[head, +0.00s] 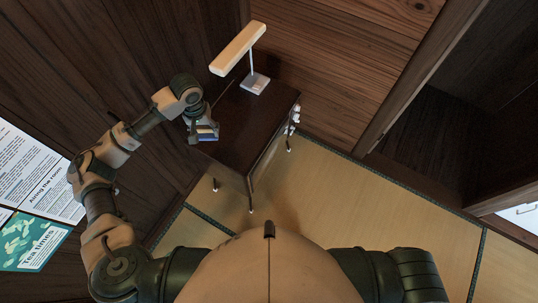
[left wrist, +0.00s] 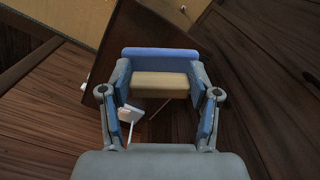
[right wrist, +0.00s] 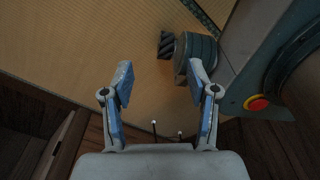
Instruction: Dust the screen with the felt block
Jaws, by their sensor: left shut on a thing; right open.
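The felt block (head: 207,132) is blue with a pale side. My left gripper (head: 203,127) is shut on it, above the left edge of a small dark table. In the left wrist view the block (left wrist: 160,54) sits between the fingers, blue strip on top and tan part below. A cream slab on a thin stem (head: 238,49) with a grey base (head: 255,83) stands at the table's back; it may be the screen, seen from above, its face hidden. The block is apart from it. My right gripper (right wrist: 160,85) is open and empty, outside the head view.
The dark table (head: 235,120) stands against plank walls (head: 330,60). Small white items (head: 293,118) sit at its right side. A poster (head: 30,180) hangs at left. Tatami floor (head: 350,200) is clear at right, beside a dark opening with a wooden post.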

